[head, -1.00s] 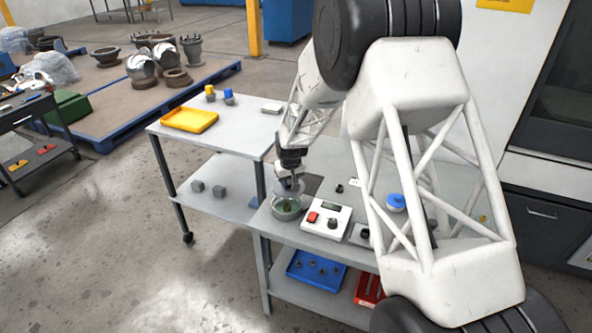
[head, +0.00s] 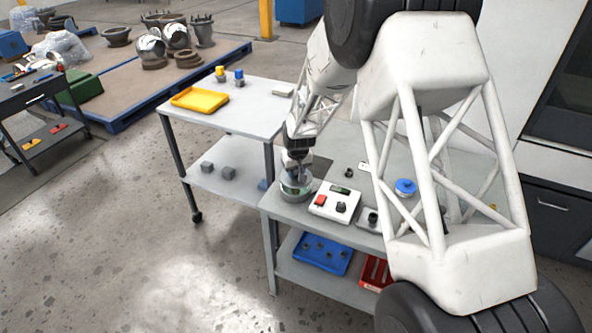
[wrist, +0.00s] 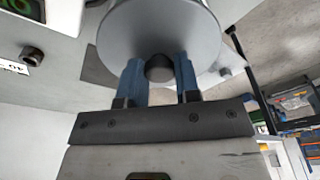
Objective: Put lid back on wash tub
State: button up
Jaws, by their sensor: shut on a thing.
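The lid (wrist: 165,28) is a round grey disc with a dark knob (wrist: 159,68). My gripper (wrist: 160,78) is shut on this knob, one blue finger on each side. In the head view, my gripper (head: 298,172) points down over the round metal wash tub (head: 294,195) at the left corner of the grey worktable. The lid is at or just above the tub's rim, covering most of its opening. Whether it touches the rim cannot be told. The tub is hidden behind the lid in the wrist view.
A white control box (head: 334,203) with a red button stands close right of the tub. A blue round part (head: 405,187) lies farther right. A side table with a yellow tray (head: 199,98) adjoins at the left. Blue (head: 322,253) and red bins sit on the lower shelf.

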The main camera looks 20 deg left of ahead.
aim_at(296, 179)
jog(key=shift+f, duration=1.65)
jog(key=shift+f, duration=0.25)
dwell(1.6)
jog(key=o, duration=1.5)
jog(key=shift+r, duration=0.2)
jog(key=shift+r, duration=2.3)
grip_shut()
jog(key=shift+f, duration=0.2)
